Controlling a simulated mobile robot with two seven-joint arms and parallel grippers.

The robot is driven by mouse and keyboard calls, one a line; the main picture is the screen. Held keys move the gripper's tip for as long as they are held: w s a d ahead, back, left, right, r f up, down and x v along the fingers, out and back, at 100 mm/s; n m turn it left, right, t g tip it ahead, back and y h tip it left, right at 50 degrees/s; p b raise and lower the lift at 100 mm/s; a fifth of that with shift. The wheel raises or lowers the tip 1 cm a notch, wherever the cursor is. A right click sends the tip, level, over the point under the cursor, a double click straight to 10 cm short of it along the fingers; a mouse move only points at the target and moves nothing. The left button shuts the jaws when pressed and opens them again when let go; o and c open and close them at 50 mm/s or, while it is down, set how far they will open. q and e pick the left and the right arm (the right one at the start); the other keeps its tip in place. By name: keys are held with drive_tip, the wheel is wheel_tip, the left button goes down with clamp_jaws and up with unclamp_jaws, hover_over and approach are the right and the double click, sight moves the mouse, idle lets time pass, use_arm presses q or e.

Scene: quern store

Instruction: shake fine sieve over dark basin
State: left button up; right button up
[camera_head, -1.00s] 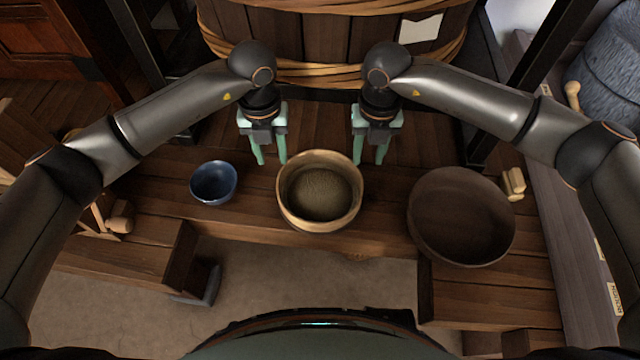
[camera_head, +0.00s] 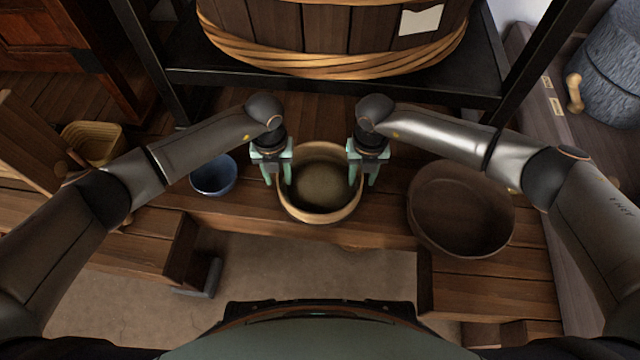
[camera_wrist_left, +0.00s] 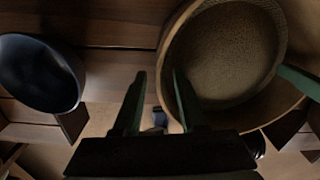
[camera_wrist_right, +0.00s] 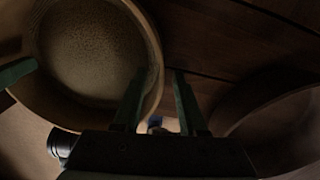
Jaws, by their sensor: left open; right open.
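The fine sieve (camera_head: 319,210), a round pale wooden hoop with a mesh floor, sits on the wooden bench between my grippers. My left gripper (camera_head: 279,181) is open at its left rim. In the left wrist view, the sieve's rim (camera_wrist_left: 174,62) shows beside the fingers, one finger overlapping it. My right gripper (camera_head: 364,180) is open at its right rim. In the right wrist view, the sieve wall (camera_wrist_right: 150,50) lies at the fingers. I cannot tell whether the fingers touch it. The dark basin (camera_head: 462,208), wide, brown and empty-looking, stands to the right on the bench.
A blue bowl (camera_head: 213,178) stands left of the sieve, close to my left arm. A black frame (camera_head: 330,85) with a large wooden tub (camera_head: 340,35) rises behind. A yellow basket (camera_head: 95,142) is at far left. Bare bench lies between sieve and basin.

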use_arm(q)
drive_tip(key=shift+f, duration=0.45)
use_arm(e)
drive_tip(key=shift+f, duration=0.4)
use_arm(q)
clamp_jaws()
use_arm(e)
clamp_jaws()
idle(0.6)
